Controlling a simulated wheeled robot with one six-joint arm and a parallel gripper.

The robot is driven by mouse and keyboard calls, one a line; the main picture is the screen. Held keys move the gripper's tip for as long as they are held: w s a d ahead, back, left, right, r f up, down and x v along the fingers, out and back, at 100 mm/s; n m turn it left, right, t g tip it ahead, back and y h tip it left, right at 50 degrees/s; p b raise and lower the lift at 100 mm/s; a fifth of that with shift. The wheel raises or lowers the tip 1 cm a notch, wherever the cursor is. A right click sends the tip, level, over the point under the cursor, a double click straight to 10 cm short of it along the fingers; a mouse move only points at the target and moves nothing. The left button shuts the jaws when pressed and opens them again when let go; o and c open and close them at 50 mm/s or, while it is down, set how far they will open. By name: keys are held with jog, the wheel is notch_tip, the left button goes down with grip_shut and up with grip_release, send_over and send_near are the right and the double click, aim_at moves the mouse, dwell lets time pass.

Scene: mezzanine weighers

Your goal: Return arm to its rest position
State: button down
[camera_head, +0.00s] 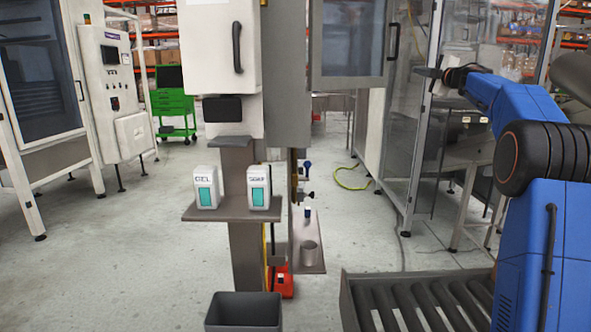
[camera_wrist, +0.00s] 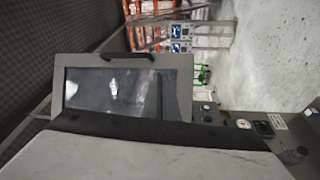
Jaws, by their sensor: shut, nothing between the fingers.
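My blue arm (camera_head: 515,105) is raised and bent at the right of the head view. Its black wrist end points left, in front of the glass-panelled enclosure. My gripper (camera_head: 428,73) is small and dark at that end; it is shut and empty, with nothing hanging from it. The fingers do not show in the wrist view, which looks sideways at a windowed panel door (camera_wrist: 120,92) with a dark handle.
A grey column carries a shelf (camera_head: 232,212) with GEL (camera_head: 206,188) and SOAP (camera_head: 258,187) dispensers. A dark bin (camera_head: 243,312) stands below. A roller conveyor (camera_head: 420,305) is at front right. A glass enclosure (camera_head: 415,120) stands near my gripper. Open floor (camera_head: 120,260) lies left.

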jog(key=s+a+r+m+t+h, duration=0.1)
jog(key=s+a+r+m+h, duration=0.15)
jog(key=s+m+h, duration=0.5)
jog(key=s+a+f+m+g+h, duration=0.1)
jog(key=s+f+m, duration=0.2)
jog(key=s, duration=0.4)
jog(key=s+a+f+m+g+h, duration=0.1)
jog(key=s+f+m, duration=0.15)
jog(key=s, duration=0.45)
jog(key=s+a+f+m+g+y, duration=0.1)
jog(key=s+a+f+g, duration=0.3)
jog(key=s+f, duration=1.1)
jog(key=s+a+f+m+g+y, duration=0.2)
jog(key=s+a+f, duration=0.4)
jog(key=s+f, duration=0.9)
jog(key=s+a+f+m+g+y, duration=0.1)
jog(key=s+a+f+m+g, duration=0.2)
jog(key=s+f, duration=1.2)
jog(key=s+a+g, duration=0.3)
jog(key=s+g, duration=0.1)
jog(key=s, duration=0.1)
jog(key=shift+s, duration=0.15)
